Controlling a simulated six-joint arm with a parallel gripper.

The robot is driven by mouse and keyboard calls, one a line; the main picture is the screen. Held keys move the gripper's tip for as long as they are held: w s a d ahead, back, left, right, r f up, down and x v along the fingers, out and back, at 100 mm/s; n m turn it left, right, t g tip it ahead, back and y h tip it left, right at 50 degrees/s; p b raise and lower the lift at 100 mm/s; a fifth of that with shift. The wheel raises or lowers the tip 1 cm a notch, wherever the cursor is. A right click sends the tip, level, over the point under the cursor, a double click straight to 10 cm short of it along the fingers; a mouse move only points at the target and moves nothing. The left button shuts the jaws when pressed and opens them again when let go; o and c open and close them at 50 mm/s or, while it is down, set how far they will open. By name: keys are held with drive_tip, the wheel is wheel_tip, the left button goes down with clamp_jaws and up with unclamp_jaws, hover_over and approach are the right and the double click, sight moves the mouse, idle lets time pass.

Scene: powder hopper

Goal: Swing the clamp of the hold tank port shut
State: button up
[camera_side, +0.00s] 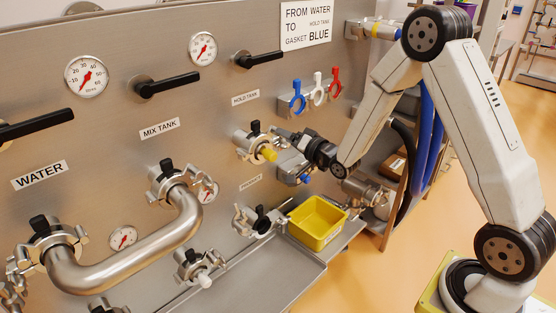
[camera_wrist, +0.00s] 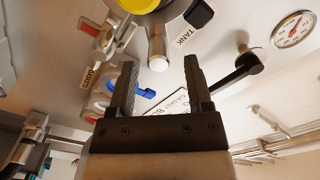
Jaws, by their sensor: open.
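The hold tank port (camera_side: 243,142) is on the steel panel below its HOLD TANK label, with a yellow disc or plug (camera_side: 268,153) in its mouth. Its clamp has a black knob (camera_side: 255,127); the yellow part (camera_wrist: 140,3) and black knob (camera_wrist: 199,14) are at the top of the wrist view. A metal clamp arm (camera_wrist: 157,46) with a pale round end points down toward the gap between my fingers. My gripper (camera_side: 277,133) is open and empty just right of the port. In the wrist view its fingertips (camera_wrist: 161,65) flank the pale end; contact cannot be told.
Blue, white and red gasket holders (camera_side: 317,92) are up and right of the port. A yellow bin (camera_side: 318,222) stands on the tray below. A curved pipe (camera_side: 150,250) joins the water and mix tank ports at left. A black valve handle (camera_side: 258,58) sticks out above.

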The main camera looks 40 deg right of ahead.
drive_tip(key=s, duration=0.5)
drive_tip(key=shift+s, duration=0.3)
